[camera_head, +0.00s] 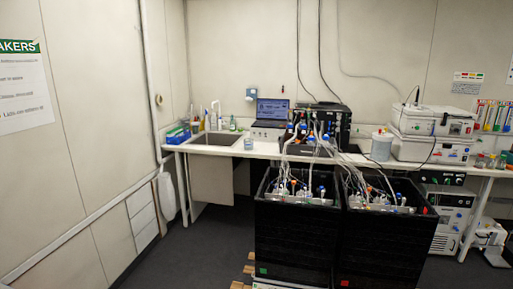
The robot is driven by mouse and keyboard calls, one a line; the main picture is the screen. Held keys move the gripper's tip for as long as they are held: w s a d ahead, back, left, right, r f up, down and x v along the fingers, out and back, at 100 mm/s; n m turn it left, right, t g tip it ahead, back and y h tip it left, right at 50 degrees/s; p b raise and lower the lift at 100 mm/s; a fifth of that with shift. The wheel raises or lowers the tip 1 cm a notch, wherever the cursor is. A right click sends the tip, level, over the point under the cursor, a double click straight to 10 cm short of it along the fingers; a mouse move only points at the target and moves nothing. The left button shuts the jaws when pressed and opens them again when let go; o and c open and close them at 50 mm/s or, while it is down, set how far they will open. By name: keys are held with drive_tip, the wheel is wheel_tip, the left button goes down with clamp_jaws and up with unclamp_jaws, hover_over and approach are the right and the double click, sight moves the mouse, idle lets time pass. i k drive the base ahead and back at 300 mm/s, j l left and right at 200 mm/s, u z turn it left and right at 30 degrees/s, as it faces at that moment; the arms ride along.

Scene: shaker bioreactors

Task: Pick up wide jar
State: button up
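A wide, pale translucent jar (381,147) with a lid stands on the white bench, right of the black bioreactor unit and left of the stacked white instruments. A smaller pale cup or jar (249,144) with a bluish band stands near the bench's front edge, right of the sink. I cannot tell for certain which one the task calls the wide jar. Both are across the room from me. My gripper is not in view.
Two tall black bins (295,240) (385,250) with tubing and bottles stand before the bench, blocking its middle. A sink (212,140) and laptop (272,110) are at the back. Stacked instruments (432,121) stand right. Dark floor (200,245) is clear at left.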

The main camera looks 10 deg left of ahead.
sight(248, 142)
drive_tip(key=i+j, duration=0.45)
drive_tip(key=i+j+u, duration=0.15)
drive_tip(key=i+j, duration=0.8)
drive_tip(key=i+j+u, duration=0.15)
drive_tip(key=i+j, duration=0.6)
drive_tip(key=i, duration=0.25)
drive_tip(key=i+j+u, duration=0.15)
drive_tip(key=i+j, duration=0.25)
drive_tip(key=i, duration=0.15)
drive_tip(key=i+j, duration=0.3)
drive_tip(key=i, duration=0.2)
drive_tip(key=i+j+z, duration=0.15)
drive_tip(key=i+z, duration=0.2)
drive_tip(key=i, duration=0.2)
drive_tip(key=i+j+z, duration=0.35)
drive_tip(key=i, duration=0.2)
drive_tip(key=i+j+z, duration=0.35)
drive_tip(key=i+j, duration=0.05)
drive_tip(key=i, duration=0.05)
